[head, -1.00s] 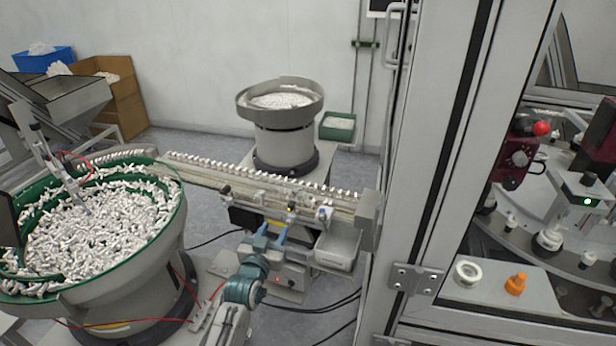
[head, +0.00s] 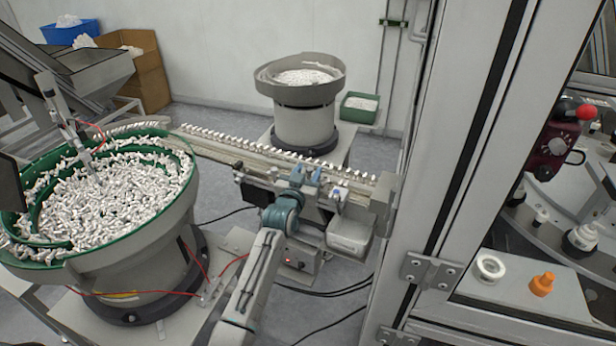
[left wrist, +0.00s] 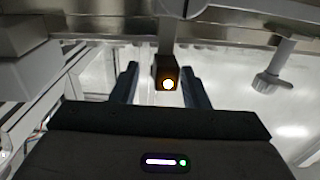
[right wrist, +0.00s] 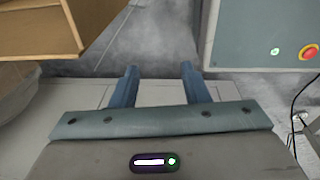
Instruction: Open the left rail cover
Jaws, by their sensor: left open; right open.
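The feed rail (head: 235,150), lined with white parts, runs from the green-rimmed bowl to the cabinet post. I cannot clearly tell the left rail cover apart from the rail body. My left gripper (head: 306,174) is at the front side of the rail, right of its middle, fingers pointing at it. In the left wrist view the left gripper (left wrist: 160,86) is open. A small dark block with a glowing light (left wrist: 167,76) shows between its fingertips; contact cannot be told. My right gripper (right wrist: 159,88) is open and empty in the right wrist view, away from the rail.
The large bowl feeder (head: 110,262) stands left of my left arm; a second feeder (head: 305,122) stands behind the rail. A grey bin (head: 350,234) hangs below the rail. The cabinet post (head: 462,130) bounds the right. A cardboard box (right wrist: 35,28) and a control panel (right wrist: 262,30) flank my right gripper.

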